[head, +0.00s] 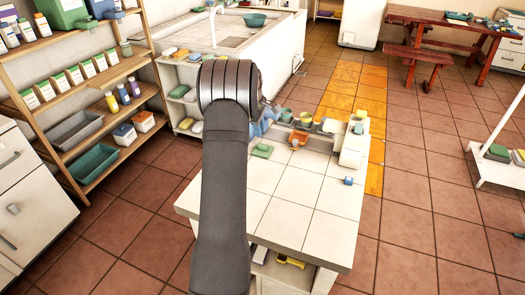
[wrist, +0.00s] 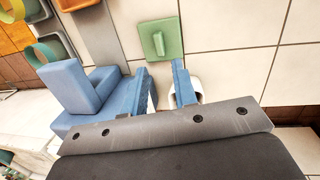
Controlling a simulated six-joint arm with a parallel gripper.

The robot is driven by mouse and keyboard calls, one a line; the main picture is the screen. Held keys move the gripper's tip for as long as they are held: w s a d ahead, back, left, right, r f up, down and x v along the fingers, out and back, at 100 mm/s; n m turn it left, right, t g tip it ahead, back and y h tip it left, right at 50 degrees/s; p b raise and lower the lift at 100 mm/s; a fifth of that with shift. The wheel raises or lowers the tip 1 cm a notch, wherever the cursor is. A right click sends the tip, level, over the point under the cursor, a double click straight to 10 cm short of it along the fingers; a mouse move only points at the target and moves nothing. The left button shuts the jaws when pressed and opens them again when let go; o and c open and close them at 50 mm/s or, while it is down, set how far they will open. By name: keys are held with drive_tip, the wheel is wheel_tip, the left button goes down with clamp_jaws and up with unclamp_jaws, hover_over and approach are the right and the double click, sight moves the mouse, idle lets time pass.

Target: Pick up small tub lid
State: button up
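The small tub lid looks to be the flat green square with a raised grip bar (wrist: 160,39). It lies on the white tiled top and also shows in the head view (head: 262,150), just right of my arm. My gripper (wrist: 163,70) has two blue fingers with a clear gap between them, and tile shows through it. The fingertips point toward the lid from its near side in the wrist view and appear apart from it. In the head view my arm hides most of the gripper.
A blue L-shaped block (wrist: 75,92) stands close left of my left finger. A white rounded thing (wrist: 187,92) is partly hidden behind the right finger. Coloured containers (head: 305,118) line the counter's back edge. The white tiled counter (head: 290,205) is mostly clear toward the front.

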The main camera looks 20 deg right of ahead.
sight(262, 146)
drive_tip(key=f, duration=0.3)
drive_tip(key=d+f, duration=0.1)
drive_tip(key=f, duration=0.5)
drive_tip(key=shift+w+d, duration=0.15)
drive_tip(key=shift+w, duration=0.25)
drive_tip(key=shift+r, duration=0.1)
clamp_jaws()
